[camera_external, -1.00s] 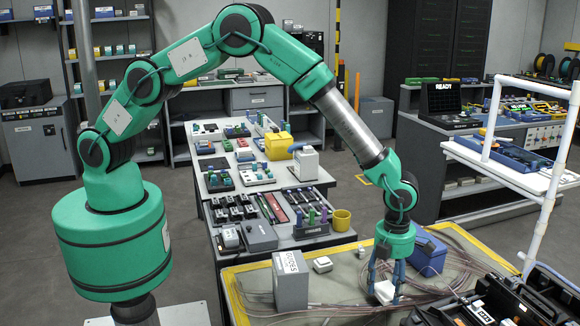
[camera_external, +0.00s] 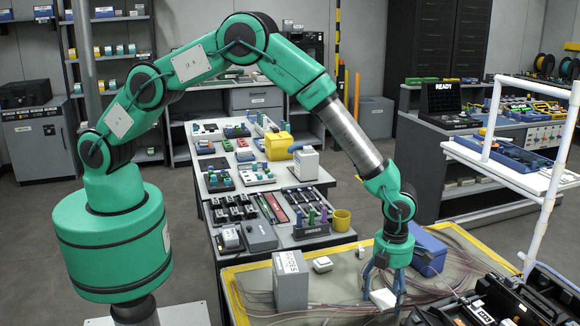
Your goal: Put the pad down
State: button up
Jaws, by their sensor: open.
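A small white pad (camera_external: 383,299) is at the front right of the yellow-edged mat (camera_external: 345,280), below my gripper. It looks slightly turned, with its top face showing. My gripper (camera_external: 383,291) points down with its blue fingers spread on either side of the pad. It is open, and I cannot tell whether a finger still touches the pad. The pad's underside and its contact with the mat are hidden.
A grey GUIDES box (camera_external: 290,281) and a small white block (camera_external: 322,264) stand left of my gripper. A blue box (camera_external: 430,254) is close behind on the right. Thin tubing lies across the mat. Black open cases (camera_external: 510,300) crowd the right front.

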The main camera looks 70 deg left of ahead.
aim_at(386, 299)
jog(key=shift+r, duration=0.1)
notch_tip(386, 299, up, 12)
jog(key=p, duration=0.1)
jog(key=shift+p, duration=0.35)
dwell(0.3)
dwell(0.4)
jog(key=shift+r, duration=0.1)
